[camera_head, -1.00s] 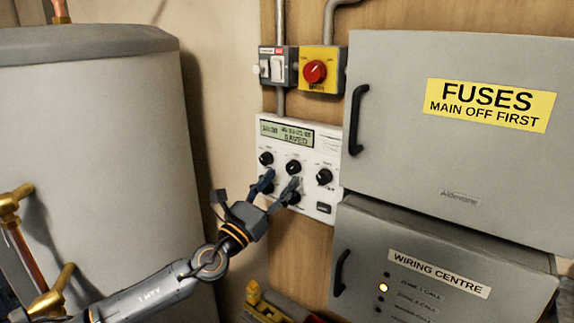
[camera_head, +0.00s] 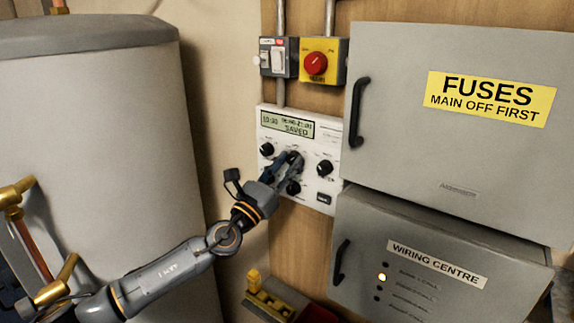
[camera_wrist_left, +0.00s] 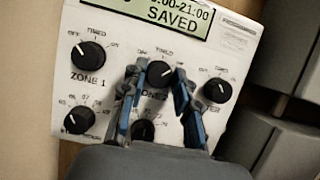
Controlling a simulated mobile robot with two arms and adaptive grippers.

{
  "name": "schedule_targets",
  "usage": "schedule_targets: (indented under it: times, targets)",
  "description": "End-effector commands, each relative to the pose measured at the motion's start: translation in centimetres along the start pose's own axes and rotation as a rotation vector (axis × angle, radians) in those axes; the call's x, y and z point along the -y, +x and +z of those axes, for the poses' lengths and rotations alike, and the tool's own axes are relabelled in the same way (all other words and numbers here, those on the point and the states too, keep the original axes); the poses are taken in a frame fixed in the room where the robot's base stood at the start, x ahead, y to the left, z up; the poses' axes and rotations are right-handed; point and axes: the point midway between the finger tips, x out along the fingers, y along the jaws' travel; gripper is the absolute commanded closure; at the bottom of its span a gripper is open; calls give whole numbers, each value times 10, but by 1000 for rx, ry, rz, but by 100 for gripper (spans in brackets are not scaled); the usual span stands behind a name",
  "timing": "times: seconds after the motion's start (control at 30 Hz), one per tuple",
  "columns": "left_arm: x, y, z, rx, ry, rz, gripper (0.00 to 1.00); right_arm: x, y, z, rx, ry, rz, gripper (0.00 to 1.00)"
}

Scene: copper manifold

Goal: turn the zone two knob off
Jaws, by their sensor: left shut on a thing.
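The zone two knob (camera_wrist_left: 159,73) is the black top-middle knob on the white control panel (camera_head: 325,195). Its label is partly covered by my fingers. My left gripper (camera_wrist_left: 160,72) has one finger on each side of this knob and is shut on it. In the head view the gripper (camera_head: 289,158) reaches up from the lower left and partly hides the knob. The panel display (camera_head: 287,125) reads SAVED. My right gripper is not in view.
The zone 1 knob (camera_wrist_left: 88,55) is left of the gripper, another knob (camera_wrist_left: 217,90) right of it. Lower knobs (camera_wrist_left: 78,120) sit close below. The grey fuse box (camera_head: 400,150) and wiring centre box (camera_head: 365,230) stand right, a large grey cylinder (camera_head: 110,150) left.

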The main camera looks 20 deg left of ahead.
Motion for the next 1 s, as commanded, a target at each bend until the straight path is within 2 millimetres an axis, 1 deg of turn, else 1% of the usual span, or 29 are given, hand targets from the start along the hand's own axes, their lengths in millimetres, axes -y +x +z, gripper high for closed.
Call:
schedule_targets:
  times: [0.17, 0.37, 1.0]
  targets:
    - [0, 0, 0, -1, -28, 12, 100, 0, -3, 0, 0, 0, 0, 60]
    - [1, 1, 1, -1, -119, 49, 100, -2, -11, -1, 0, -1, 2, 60]
    - [4, 2, 5, 0, -657, 274, 100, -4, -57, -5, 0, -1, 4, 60]
